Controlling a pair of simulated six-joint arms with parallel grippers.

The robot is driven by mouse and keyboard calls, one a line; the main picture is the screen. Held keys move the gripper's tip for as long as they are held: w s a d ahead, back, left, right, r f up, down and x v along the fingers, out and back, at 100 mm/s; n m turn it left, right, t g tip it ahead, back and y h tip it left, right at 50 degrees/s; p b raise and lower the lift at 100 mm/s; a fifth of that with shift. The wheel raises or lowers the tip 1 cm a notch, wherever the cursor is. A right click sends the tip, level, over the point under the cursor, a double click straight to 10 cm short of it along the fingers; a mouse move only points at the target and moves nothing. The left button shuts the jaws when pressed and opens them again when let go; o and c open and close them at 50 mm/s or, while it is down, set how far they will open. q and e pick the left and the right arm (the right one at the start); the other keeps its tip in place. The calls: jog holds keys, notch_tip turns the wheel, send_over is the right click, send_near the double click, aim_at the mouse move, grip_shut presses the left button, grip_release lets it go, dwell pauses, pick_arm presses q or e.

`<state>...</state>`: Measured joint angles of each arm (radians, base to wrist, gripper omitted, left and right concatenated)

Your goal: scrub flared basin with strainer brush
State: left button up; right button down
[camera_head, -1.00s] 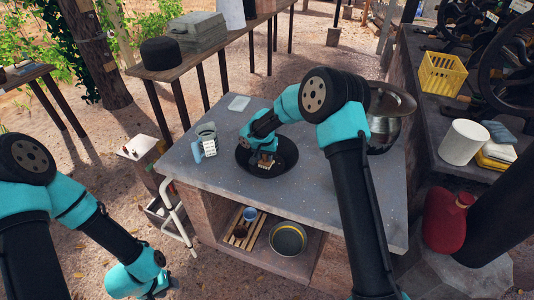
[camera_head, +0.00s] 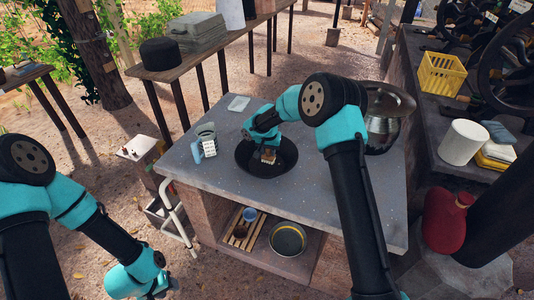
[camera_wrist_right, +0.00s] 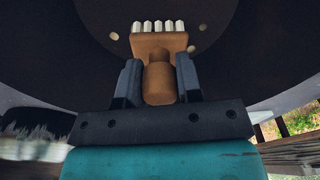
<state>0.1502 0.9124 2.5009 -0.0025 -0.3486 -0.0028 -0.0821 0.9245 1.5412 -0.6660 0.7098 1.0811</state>
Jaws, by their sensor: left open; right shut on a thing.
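The flared basin (camera_head: 284,160) is a wide, dark, shallow bowl on the grey table. In the right wrist view its dark inside (camera_wrist_right: 230,75) fills the upper picture. My right gripper (camera_head: 267,153) is shut on the wooden handle of the strainer brush (camera_head: 267,158). The right wrist view shows the brush (camera_wrist_right: 159,70) between the two fingers (camera_wrist_right: 158,85), its pale bristle tufts facing the basin. Whether the bristles touch the basin is unclear. My left gripper (camera_head: 160,290) hangs low at the lower left, off the table and away from the basin; its fingers are barely visible.
On the table (camera_head: 225,190), a silver pot (camera_head: 382,130) stands at the right. A small jar (camera_head: 206,131) and a pale block (camera_head: 209,148) sit left of the basin. A flat white piece (camera_head: 239,103) lies at the back. The table's front is clear.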

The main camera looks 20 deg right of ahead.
jog(key=shift+f, duration=0.2)
dwell(0.4)
jog(key=shift+s+a, duration=1.2)
jog(key=shift+s, duration=0.25)
jog(key=shift+r, duration=0.1)
jog(key=shift+d+r, duration=0.1)
jog(key=shift+d, duration=0.1)
